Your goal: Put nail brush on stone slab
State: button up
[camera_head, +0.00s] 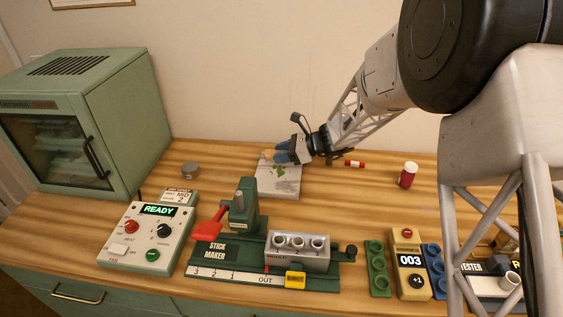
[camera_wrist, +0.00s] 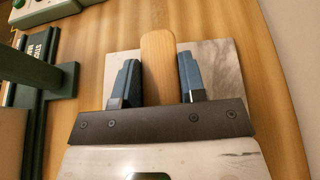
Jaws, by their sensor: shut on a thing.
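The nail brush is a tan wooden block with a rounded end, seen in the wrist view (camera_wrist: 158,62) between two blue fingers. My gripper (camera_wrist: 157,75) is shut on it. In the head view my gripper (camera_head: 283,154) is over the back part of the stone slab (camera_head: 286,188), and a small tan bit of the brush (camera_head: 268,154) shows at its left. The slab is pale grey with green marks and also lies under the brush in the wrist view (camera_wrist: 220,60). I cannot tell whether the brush touches the slab. Its bristles are hidden.
The green stick maker (camera_head: 243,240) stands in front of the slab. A control box (camera_head: 148,238) and green oven (camera_head: 90,120) are at left.

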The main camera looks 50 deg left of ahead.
jog(key=shift+f, duration=1.75)
jog(key=shift+f, duration=0.1)
jog(key=o, duration=0.9)
jog(key=v, duration=1.2)
